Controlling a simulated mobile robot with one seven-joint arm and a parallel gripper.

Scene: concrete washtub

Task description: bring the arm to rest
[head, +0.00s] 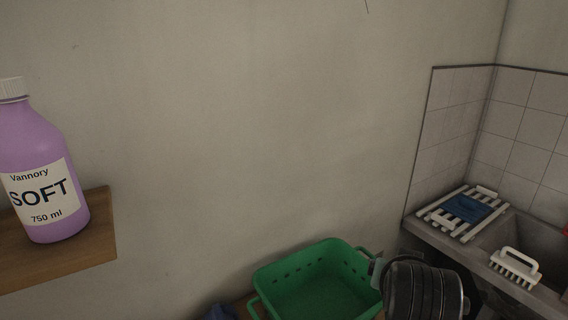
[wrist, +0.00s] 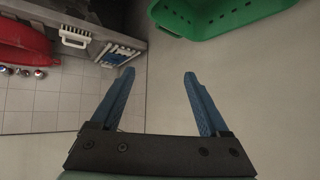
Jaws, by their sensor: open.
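My gripper (wrist: 158,75) is in the wrist view with its two blue fingers spread wide apart and nothing between them. Plain wall lies behind the gap between the fingers. In the head view a dark rounded part of my arm shows at the lower right, in front of the right end of the green basket (head: 350,262). The gripper's fingers cannot be made out in the head view. The basket also shows at the top of the wrist view (wrist: 215,22), apart from the fingers.
A purple SOFT bottle (head: 45,150) stands on a wooden shelf (head: 95,235) at left. At right, the concrete washtub (head: 440,240) bears a white rack (head: 440,222) with a blue cloth (head: 466,208), and a white brush (head: 514,266). A red basin (wrist: 22,48) shows in the wrist view.

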